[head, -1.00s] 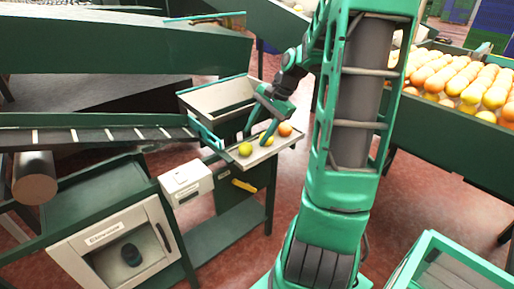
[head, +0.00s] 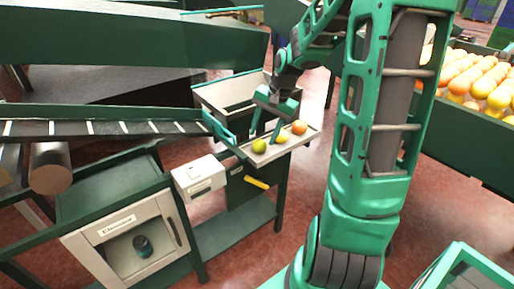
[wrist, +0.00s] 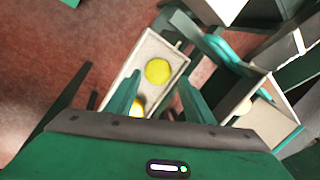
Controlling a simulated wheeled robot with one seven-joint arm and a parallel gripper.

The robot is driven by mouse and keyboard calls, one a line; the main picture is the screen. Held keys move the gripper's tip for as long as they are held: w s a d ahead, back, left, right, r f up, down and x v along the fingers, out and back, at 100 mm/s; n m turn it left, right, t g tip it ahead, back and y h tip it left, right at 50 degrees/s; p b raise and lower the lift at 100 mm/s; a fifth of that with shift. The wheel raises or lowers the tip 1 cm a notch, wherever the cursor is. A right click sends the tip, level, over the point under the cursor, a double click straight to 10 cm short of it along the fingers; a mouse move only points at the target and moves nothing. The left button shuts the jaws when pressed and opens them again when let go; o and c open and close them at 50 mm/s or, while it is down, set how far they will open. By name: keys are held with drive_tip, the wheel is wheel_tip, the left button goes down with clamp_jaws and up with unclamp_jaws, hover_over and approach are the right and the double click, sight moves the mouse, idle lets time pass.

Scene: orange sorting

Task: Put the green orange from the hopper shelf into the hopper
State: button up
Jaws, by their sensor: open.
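The green orange (head: 259,146) sits at the near-left end of the pale hopper shelf (head: 272,153), beside a yellow orange (head: 281,137) and an orange-coloured one (head: 299,127). My gripper (head: 265,138) is open and points down over the shelf, its fingers near the green and yellow oranges. In the wrist view a yellow-green fruit (wrist: 158,71), apparently the green orange, shows just beyond and between my fingertips (wrist: 160,84), not gripped. A second fruit (wrist: 138,106) is partly hidden by my left finger. The hopper (head: 222,93) opens behind the shelf.
A conveyor (head: 90,130) runs in from the left. A white box (head: 200,176) and a cabinet (head: 130,235) stand in front. A bin of many oranges (head: 480,75) is at right.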

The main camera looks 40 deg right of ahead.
sight(261, 142)
drive_tip(key=shift+s+x, duration=0.2)
drive_tip(key=shift+x, duration=2.15)
drive_tip(key=c, duration=0.9)
